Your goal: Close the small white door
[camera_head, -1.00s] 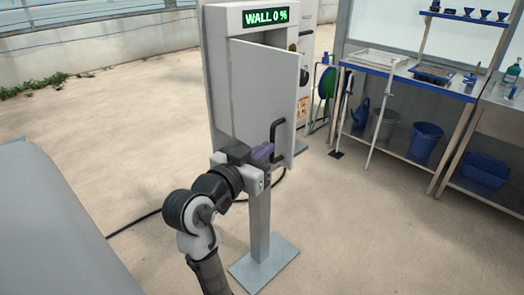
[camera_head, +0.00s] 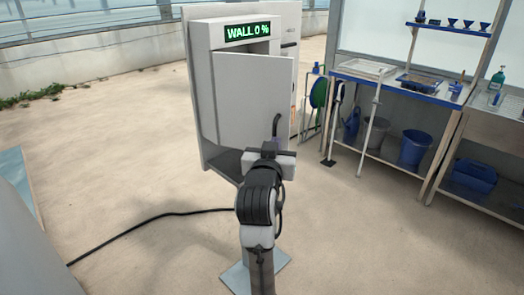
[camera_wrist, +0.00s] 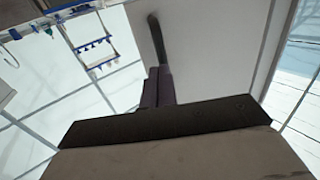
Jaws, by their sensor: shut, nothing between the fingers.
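The small white door (camera_head: 245,100) hangs ajar on the front of a white cabinet (camera_head: 203,90). Dark interior shows above the door and below it at the lower left. Its dark bar handle (camera_head: 277,124) is near the right edge. My gripper (camera_head: 268,147) is shut and empty, just below the handle in the head view, hiding the handle's lower part and the door's lower right corner. In the wrist view, the shut fingers (camera_wrist: 158,86) point toward the door face (camera_wrist: 218,45), with the handle (camera_wrist: 159,42) just beyond them. I cannot tell whether they touch.
The cabinet has a green "WALL 0 %" display (camera_head: 248,31) and stands on a post with a flat base plate (camera_head: 238,278). A black cable (camera_head: 150,218) lies on the floor. The floor at left is mostly clear.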

